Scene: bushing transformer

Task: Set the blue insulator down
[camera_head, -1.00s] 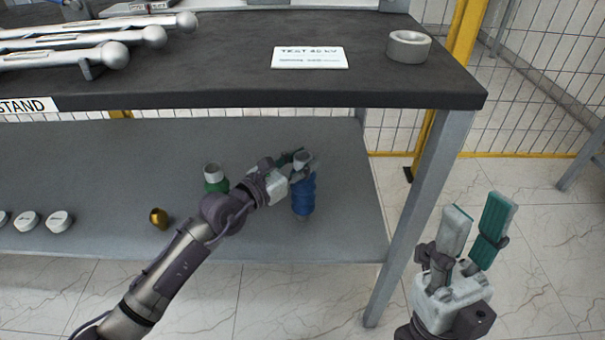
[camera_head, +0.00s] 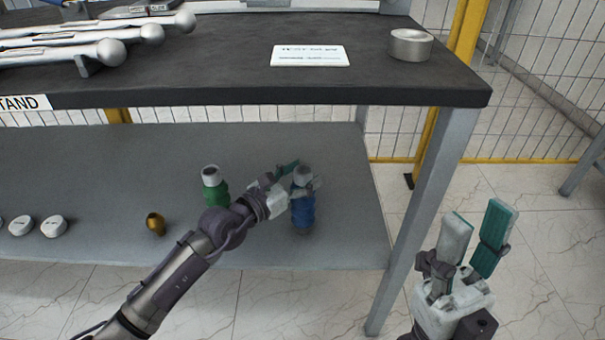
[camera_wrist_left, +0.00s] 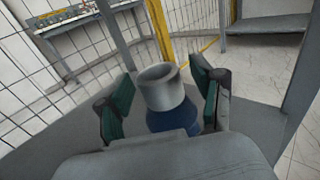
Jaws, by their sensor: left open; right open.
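The blue insulator (camera_head: 303,212) stands upright on the lower grey shelf (camera_head: 340,245), near its right end. Its grey top collar is clear in the left wrist view, above the blue body (camera_wrist_left: 172,120). My left gripper (camera_head: 296,180) is open around the insulator's upper part. In the left wrist view its green finger pads (camera_wrist_left: 162,95) stand on both sides of the collar with gaps visible. My right gripper (camera_head: 476,235) is open and empty, to the right of the table leg.
A green insulator (camera_head: 215,190) stands just left of my left gripper. A brass part (camera_head: 155,224) and white discs (camera_head: 53,226) sit further left on the shelf. The dark tabletop (camera_head: 230,65) overhangs it, and a table leg (camera_head: 428,200) stands at right.

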